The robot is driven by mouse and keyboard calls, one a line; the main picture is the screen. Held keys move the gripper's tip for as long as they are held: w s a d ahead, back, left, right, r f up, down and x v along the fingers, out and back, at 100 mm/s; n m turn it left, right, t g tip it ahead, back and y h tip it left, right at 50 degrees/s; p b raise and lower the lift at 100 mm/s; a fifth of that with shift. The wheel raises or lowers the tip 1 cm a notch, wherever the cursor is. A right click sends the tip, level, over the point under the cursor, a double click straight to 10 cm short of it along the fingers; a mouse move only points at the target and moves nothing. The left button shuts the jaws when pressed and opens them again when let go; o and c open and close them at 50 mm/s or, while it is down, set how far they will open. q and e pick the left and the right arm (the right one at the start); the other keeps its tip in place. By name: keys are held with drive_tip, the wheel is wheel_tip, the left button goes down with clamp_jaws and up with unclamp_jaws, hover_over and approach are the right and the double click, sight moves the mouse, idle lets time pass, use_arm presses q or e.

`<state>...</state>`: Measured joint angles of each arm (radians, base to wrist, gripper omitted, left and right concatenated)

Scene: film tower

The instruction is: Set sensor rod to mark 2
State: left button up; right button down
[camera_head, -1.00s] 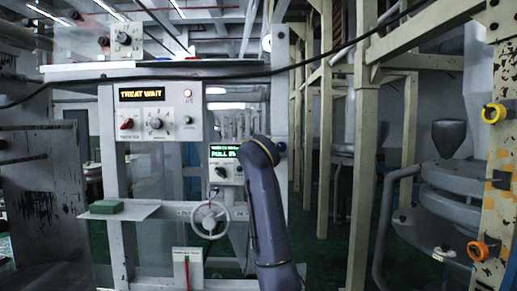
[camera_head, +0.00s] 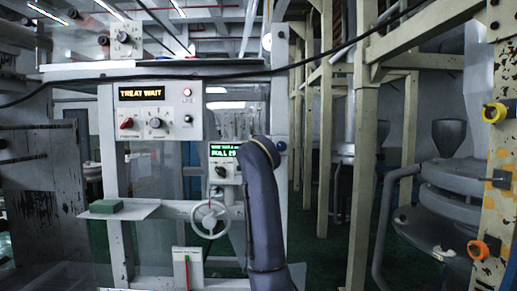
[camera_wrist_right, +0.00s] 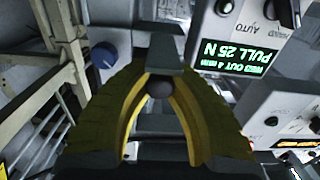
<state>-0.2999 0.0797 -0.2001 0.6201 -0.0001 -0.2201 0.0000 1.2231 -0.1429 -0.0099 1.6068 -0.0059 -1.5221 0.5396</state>
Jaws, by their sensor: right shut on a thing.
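The right wrist view shows my right gripper (camera_wrist_right: 161,68) with its yellow fingers closed around a dark round knob (camera_wrist_right: 160,86). This looks like the end of the sensor rod; the rod's shaft and its marks are hidden. A small screen (camera_wrist_right: 240,58) beside the gripper, seen inverted, reads "PULL 25 N", with a line above that appears to say rod out 4 mm. The same screen (camera_head: 223,150) shows in the head view, partly beside my dark right arm, which hides the gripper there. My left gripper is not in view.
A blue knob (camera_wrist_right: 103,55) sits close to the gripper. A white panel (camera_head: 150,112) reads "TREAT WAIT". A handwheel (camera_head: 209,218) and a shelf with a green block (camera_head: 106,206) are left of my arm. Cream posts (camera_head: 362,150) stand to the right.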

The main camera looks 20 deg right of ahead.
drive_tip(key=shift+s+a+r, duration=0.2)
drive_tip(key=shift+s+r, duration=0.15)
drive_tip(key=shift+s, duration=0.15)
drive_tip(key=c, duration=1.4)
unclamp_jaws()
drive_tip(key=shift+s, duration=0.1)
drive_tip(key=shift+o, duration=1.4)
drive_tip(key=shift+f, duration=0.15)
drive_tip(key=v, duration=1.2)
